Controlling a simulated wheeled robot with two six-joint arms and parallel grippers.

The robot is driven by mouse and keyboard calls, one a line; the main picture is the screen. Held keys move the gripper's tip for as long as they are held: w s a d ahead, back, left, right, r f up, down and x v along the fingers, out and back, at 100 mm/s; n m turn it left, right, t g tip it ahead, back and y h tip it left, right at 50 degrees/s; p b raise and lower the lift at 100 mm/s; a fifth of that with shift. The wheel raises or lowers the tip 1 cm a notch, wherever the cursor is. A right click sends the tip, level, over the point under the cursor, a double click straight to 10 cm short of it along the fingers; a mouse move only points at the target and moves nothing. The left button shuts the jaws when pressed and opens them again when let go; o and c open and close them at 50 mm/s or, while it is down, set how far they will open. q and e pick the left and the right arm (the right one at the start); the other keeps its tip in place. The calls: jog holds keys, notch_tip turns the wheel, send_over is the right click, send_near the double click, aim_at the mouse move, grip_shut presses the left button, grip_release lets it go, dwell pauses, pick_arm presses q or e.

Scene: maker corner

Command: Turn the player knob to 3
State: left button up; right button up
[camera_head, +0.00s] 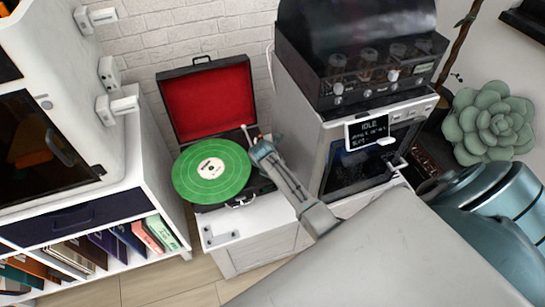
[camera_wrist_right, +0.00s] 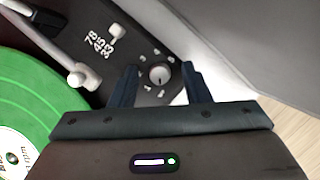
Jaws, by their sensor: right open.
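The record player (camera_head: 207,103) is an open black suitcase with a red-lined lid, standing on a white cabinet. A green record (camera_head: 211,171) lies on it, and its edge also shows in the wrist view (camera_wrist_right: 40,95). In the head view my right gripper (camera_head: 262,152) hides the knob. My left gripper is not in view.
The white tonearm (camera_wrist_right: 82,77) and a speed slider (camera_wrist_right: 117,33) marked 78, 45, 33 lie close to the gripper. A white machine with a small display (camera_head: 367,131) stands right of the player. A shelf with books (camera_head: 90,215) stands left.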

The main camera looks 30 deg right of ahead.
grip_shut()
jog(key=shift+r, duration=0.1)
